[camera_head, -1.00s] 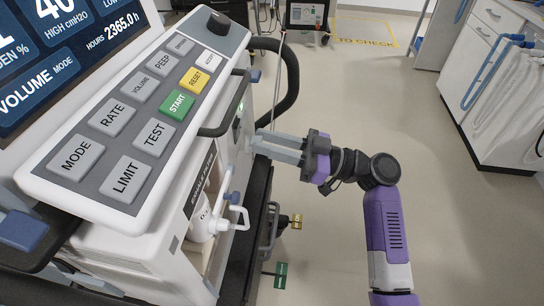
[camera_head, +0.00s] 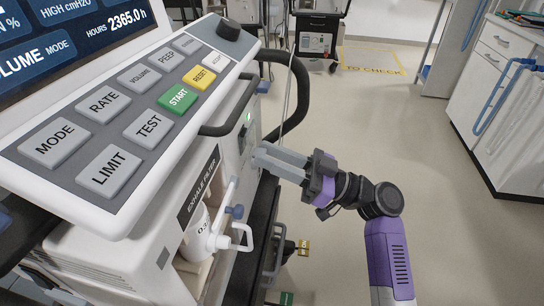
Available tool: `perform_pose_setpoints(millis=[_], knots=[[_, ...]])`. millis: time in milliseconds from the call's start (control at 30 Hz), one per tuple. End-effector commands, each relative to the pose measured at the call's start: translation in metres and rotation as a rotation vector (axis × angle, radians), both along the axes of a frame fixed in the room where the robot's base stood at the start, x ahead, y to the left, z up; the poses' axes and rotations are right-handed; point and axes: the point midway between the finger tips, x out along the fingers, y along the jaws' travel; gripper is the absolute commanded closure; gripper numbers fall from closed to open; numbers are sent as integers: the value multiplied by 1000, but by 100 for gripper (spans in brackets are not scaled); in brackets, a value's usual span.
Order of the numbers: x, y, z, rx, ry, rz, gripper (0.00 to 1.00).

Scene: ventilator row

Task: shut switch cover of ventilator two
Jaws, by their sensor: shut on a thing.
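The ventilator (camera_head: 130,170) fills the left side, with its sloping key panel facing me. On its right side face, a small switch area (camera_head: 247,121) shows a green light. My gripper (camera_head: 257,156) reaches in from the right, with its long grey fingers pointing left at this face, just below the switch area. The fingers are closed together, and their tips are at the face. What they grip is very small and mostly hidden by the tips; it appears to be the switch cover. I cannot make out the cover's angle.
A black curved handle (camera_head: 303,95) and a thin pale rod stand just behind my fingers. Below are a white exhale filter jar (camera_head: 197,232) and white tubing (camera_head: 241,238). A cabinet (camera_head: 505,110) stands at the right. The floor between is clear.

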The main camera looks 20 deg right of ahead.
Motion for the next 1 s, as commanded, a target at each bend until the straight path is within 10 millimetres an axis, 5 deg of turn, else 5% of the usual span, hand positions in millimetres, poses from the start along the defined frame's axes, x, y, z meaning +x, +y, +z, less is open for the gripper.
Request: perform_pose_setpoints(millis=[133,533,1000], knots=[[0,0,0,1,1,0,53],[-3,-4,-2,0,1,0,53],[-38,-54,-26,0,2,-1,53]])
